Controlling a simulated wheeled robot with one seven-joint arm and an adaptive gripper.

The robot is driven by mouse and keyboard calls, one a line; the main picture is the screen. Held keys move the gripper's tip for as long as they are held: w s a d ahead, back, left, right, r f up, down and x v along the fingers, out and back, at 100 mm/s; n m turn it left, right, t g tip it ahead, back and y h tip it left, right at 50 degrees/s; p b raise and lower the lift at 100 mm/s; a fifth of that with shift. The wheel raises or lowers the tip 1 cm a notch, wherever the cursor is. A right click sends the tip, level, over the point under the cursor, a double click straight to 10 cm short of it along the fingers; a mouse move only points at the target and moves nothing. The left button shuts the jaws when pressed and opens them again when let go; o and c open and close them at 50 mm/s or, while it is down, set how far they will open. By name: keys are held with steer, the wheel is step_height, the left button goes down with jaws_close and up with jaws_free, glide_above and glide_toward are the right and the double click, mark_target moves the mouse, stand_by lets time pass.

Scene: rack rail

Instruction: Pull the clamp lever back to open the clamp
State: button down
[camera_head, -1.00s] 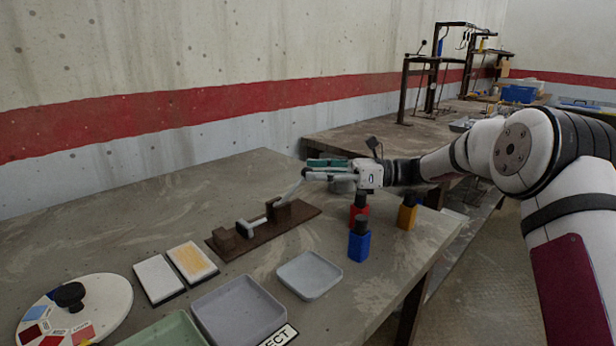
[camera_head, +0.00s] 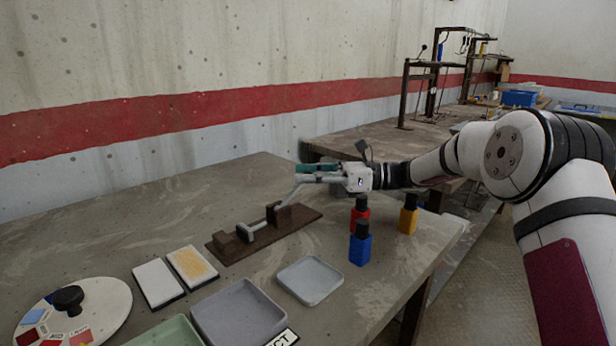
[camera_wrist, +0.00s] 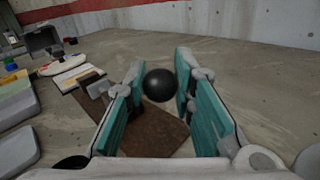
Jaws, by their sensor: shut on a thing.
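The clamp sits on a brown base plate (camera_head: 230,251) on the table, with dark brown blocks and a short grey bar (camera_head: 259,225) between them. Its grey lever (camera_head: 292,194) rises from the right block, tilted up and to the right, to my gripper (camera_head: 300,173). In the wrist view, the lever's black ball knob (camera_wrist: 158,85) lies between the two teal-padded fingers of my gripper (camera_wrist: 161,80). My gripper is shut on the lever at its knob end. Exact finger contact is hard to see, and the lever's top is partly hidden by the fingers in the head view.
Red (camera_head: 360,214), blue (camera_head: 360,247) and yellow (camera_head: 408,218) blocks with black tops stand right of the clamp. A grey tray (camera_head: 310,279), a larger grey bin (camera_head: 238,312) and two flat pads lie in front. The table behind the clamp is clear.

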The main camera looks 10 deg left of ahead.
mark_target(294, 191)
steer(key=shift+r, duration=0.1)
steer(key=r+n+h+p, duration=0.1)
steer(key=p, duration=0.1)
steer(key=s+a+r+n+p, duration=0.1)
steer(key=p, duration=0.1)
steer(key=shift+s+r+t+h, duration=0.2)
steer(key=shift+t+h, duration=0.1)
steer(key=shift+h, duration=0.1)
steer(key=s+r+n+h+p, duration=0.1)
steer(key=p, duration=0.1)
steer(key=s+a+n+t+h+p, duration=0.1)
steer(key=p, duration=0.1)
steer(key=shift+a+r, duration=0.3)
steer(key=shift+r, duration=0.1)
steer(key=shift+s+a+r+n+t+h+p, duration=0.2)
steer(key=shift+s+a+n+t+h+p, duration=0.2)
steer(key=shift+s+h+p, duration=0.2)
steer(key=shift+s+a+r+n+t+h+p, duration=0.15)
steer(key=shift+s+a+n+t+h+p, duration=0.25)
steer(key=shift+s+h+p, duration=0.15)
steer(key=shift+s+a+f+n+t+h+p, duration=0.1)
steer(key=shift+s+a+n+t+h+p, duration=0.2)
steer(key=shift+s+a+n+t+h, duration=0.3)
steer(key=shift+s, duration=0.1)
steer(key=c, duration=1.3)
jaws_free()
steer(key=shift+c, duration=0.2)
